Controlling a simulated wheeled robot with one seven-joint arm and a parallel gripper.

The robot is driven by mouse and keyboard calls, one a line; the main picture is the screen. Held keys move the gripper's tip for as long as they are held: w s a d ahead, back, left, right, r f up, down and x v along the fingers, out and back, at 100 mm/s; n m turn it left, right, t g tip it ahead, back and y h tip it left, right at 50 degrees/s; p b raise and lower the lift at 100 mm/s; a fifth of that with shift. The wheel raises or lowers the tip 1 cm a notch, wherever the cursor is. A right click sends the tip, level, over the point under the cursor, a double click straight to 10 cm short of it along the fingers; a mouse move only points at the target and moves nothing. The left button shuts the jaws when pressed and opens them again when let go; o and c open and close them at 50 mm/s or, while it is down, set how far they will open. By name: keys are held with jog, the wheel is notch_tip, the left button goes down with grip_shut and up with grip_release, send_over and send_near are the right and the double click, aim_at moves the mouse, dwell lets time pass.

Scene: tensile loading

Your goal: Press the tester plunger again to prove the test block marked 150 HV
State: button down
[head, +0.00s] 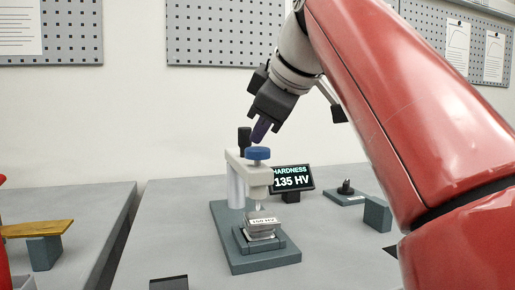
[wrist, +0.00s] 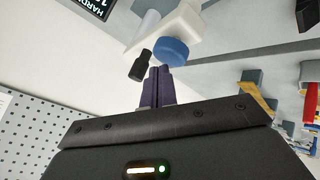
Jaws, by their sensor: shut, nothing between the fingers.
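The hardness tester (head: 236,187) stands on a dark base on the bench, with a blue plunger cap (head: 257,153) on top and a black knob behind it. The test block (head: 262,229), labelled 150 HV, sits on the tester's anvil under the indenter. The display (head: 292,178) reads HARDNESS 135 HV. My gripper (head: 260,131) is shut and empty, its dark purple fingertips just above the blue cap. In the wrist view the shut fingers (wrist: 158,82) point toward the blue cap (wrist: 171,52); whether they touch it I cannot tell.
A small dark piece on a flat plate (head: 346,192) and a grey block (head: 377,214) stand right of the display, near my arm. A wooden strip on a block (head: 40,232) is on the left bench, across a gap. Pegboards hang on the wall.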

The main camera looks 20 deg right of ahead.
jog(key=shift+f+b, duration=0.9)
jog(key=shift+f, duration=0.4)
dwell(0.9)
jog(key=shift+w+r+p, duration=0.15)
jog(key=shift+r+p, duration=1.25)
jog(key=shift+r, duration=0.15)
notch_tip(320, 180, up, 2)
jog(key=p, duration=0.2)
jog(key=shift+r+p, duration=0.25)
jog(key=shift+p, duration=0.1)
jog(key=shift+r+p, duration=0.35)
jog(key=shift+r, duration=0.85)
